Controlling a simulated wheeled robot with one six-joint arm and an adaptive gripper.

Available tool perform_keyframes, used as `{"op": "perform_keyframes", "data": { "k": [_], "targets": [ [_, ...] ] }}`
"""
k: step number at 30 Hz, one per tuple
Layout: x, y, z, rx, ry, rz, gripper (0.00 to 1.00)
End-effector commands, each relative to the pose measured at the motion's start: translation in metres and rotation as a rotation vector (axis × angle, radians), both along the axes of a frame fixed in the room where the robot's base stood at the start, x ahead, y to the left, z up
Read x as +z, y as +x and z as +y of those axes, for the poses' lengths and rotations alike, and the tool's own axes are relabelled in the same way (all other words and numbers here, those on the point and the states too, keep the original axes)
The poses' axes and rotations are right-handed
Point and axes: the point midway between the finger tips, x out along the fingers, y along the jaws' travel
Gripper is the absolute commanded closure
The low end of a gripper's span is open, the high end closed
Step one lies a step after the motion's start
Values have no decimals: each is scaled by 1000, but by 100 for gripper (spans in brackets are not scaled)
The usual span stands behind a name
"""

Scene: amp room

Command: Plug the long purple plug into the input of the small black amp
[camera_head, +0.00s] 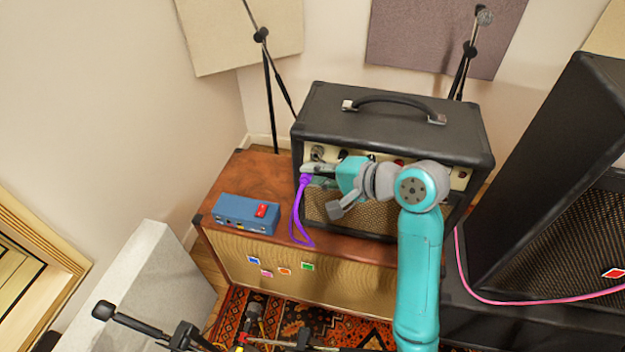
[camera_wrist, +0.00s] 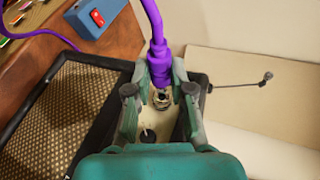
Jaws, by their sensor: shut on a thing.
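The small black amp (camera_head: 390,122) stands on a brown wooden cabinet, with its cream control panel and tan grille facing me. My gripper (camera_head: 309,172) is at the left end of the panel, shut on the long purple plug (camera_head: 305,181). In the wrist view my gripper (camera_wrist: 160,92) has the purple plug (camera_wrist: 160,62) between its two fingers. The metal end of the plug points at the cream panel (camera_wrist: 150,120), at or very near a round metal socket. I cannot tell whether the tip is inside it. The purple cable loops down onto the cabinet.
A blue box with a red switch (camera_head: 248,213) sits on the wooden cabinet (camera_head: 300,275), left of the amp. A large black speaker cabinet (camera_head: 540,170) stands at the right, with a pink cable (camera_head: 520,302) before it. Microphone stands are behind the amp and in front.

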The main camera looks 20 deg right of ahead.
Motion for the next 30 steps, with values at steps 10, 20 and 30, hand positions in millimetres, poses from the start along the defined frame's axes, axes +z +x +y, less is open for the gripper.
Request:
{"op": "perform_keyframes", "data": {
  "k": [10, 20, 30],
  "targets": [
    [-3, 13, -10, -1, 0, -1, 100],
    [-3, 15, -11, -1, 0, -1, 100],
    [-3, 14, -11, -1, 0, -1, 100]
  ]
}}
